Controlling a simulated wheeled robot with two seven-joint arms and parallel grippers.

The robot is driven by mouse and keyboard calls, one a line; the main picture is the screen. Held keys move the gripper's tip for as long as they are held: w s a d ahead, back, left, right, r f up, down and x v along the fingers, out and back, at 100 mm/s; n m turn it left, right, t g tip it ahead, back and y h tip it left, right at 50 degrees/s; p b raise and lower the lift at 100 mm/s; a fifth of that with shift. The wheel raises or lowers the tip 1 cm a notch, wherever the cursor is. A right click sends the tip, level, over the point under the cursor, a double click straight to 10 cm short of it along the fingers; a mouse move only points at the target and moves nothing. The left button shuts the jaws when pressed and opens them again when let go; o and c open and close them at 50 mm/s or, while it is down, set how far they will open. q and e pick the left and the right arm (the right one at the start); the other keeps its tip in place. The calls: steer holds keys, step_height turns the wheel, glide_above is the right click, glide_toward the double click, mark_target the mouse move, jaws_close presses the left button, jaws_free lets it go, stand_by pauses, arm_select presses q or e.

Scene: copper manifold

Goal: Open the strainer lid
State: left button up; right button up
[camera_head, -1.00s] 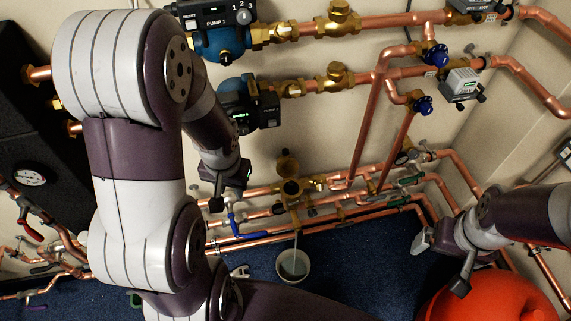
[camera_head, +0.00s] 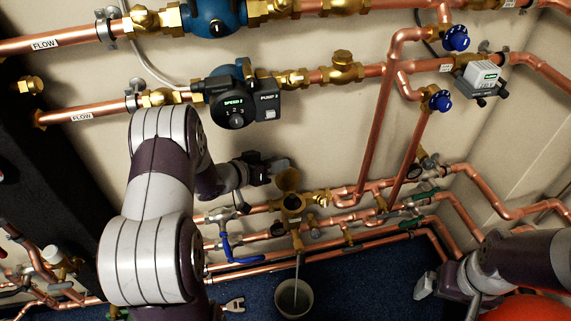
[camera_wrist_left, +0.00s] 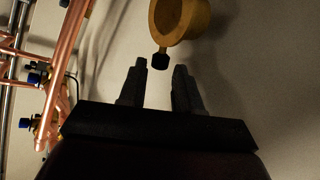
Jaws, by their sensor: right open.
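The brass strainer (camera_head: 292,203) sits on the lower pipes in the head view, with its round mouth uncovered. Its brass lid (camera_head: 288,180) stands tilted up behind the mouth. My right gripper (camera_head: 446,298) is open at the lower right, away from the strainer.
A thin stream falls from the strainer into a white bucket (camera_head: 294,297) on the blue floor. A blue-handled valve (camera_head: 232,246) is left of the strainer. A pump (camera_head: 240,100) and copper pipes run above my left arm. A red object (camera_head: 525,308) is at lower right.

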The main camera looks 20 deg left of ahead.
arm_select(q)
steer(key=x, duration=0.4)
steer(key=shift+w+b, duration=0.1)
steer(key=shift+b, duration=0.2)
jaws_close()
steer(key=shift+s+d+f+m+t+b, duration=0.1)
steer(key=shift+s+d+m+t+b, duration=0.25)
steer(key=shift+b, duration=0.2)
steer(key=shift+s+d+r+m+t, duration=0.25)
steer(key=shift+s+m, duration=0.05)
steer(key=shift+s, duration=0.15)
steer(key=shift+s+d+r+m+t, duration=0.2)
steer(key=shift+s+d+r+m, duration=0.1)
steer(key=shift+s, duration=0.15)
steer(key=shift+s+d, duration=0.15)
steer(key=shift+s, duration=0.1)
steer(key=shift+f, duration=0.15)
jaws_free()
steer(key=shift+s, duration=0.1)
